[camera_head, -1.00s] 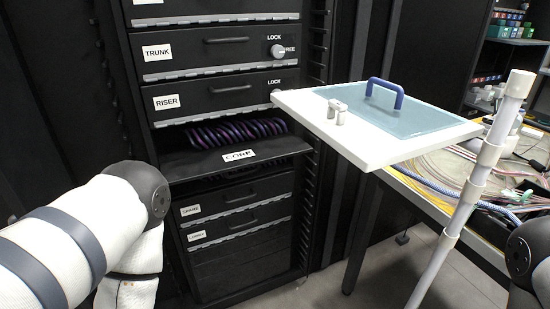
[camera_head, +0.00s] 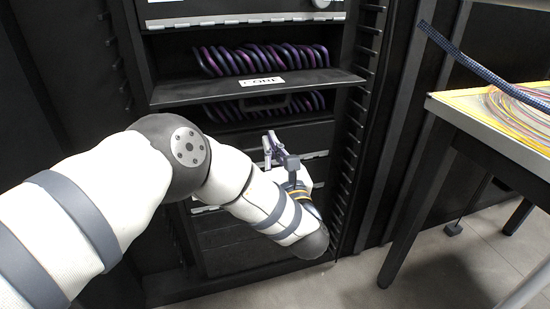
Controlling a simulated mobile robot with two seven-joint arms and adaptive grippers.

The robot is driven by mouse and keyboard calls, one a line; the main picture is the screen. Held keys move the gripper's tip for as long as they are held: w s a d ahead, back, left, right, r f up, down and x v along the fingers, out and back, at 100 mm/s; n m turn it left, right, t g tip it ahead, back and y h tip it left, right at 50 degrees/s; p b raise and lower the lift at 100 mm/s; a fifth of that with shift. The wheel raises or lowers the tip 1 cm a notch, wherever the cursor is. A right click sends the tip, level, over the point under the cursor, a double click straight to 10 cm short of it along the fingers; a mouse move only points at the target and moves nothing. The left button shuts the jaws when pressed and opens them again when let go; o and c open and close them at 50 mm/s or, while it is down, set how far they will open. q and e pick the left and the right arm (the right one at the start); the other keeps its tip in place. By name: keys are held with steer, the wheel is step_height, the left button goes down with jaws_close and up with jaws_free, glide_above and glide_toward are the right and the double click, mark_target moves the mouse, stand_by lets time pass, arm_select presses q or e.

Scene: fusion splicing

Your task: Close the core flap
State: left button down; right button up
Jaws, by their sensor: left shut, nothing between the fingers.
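The core flap (camera_head: 225,91) is a black panel with a white CORE label. It is open and sticks out about level from the black rack. Purple and blue coiled cables (camera_head: 260,59) show in the opening behind it. My left gripper (camera_head: 272,142) points up in front of the rack, lower in the picture than the flap's front edge. It is shut and empty, and appears apart from the flap. My right gripper is not in view.
More coiled cables and a dark handle (camera_head: 265,104) show under the flap. A drawer with a grey hinge strip (camera_head: 245,20) is above. The rack's slotted post (camera_head: 362,110) stands right of the flap. A table (camera_head: 470,120) with coloured fibres is at the right.

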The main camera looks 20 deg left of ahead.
mark_target(262, 94)
arm_select(q)
steer(key=r, duration=0.1)
steer(key=w+r, duration=0.1)
steer(key=a+r, duration=0.1)
steer(key=r, duration=0.1)
steer(key=shift+w+a+r, duration=0.1)
steer(key=shift+w, duration=0.3)
steer(key=shift+p, duration=0.3)
steer(key=shift+s+r+g+h+p, duration=0.3)
steer(key=shift+r+p, duration=0.1)
steer(key=shift+p, duration=0.35)
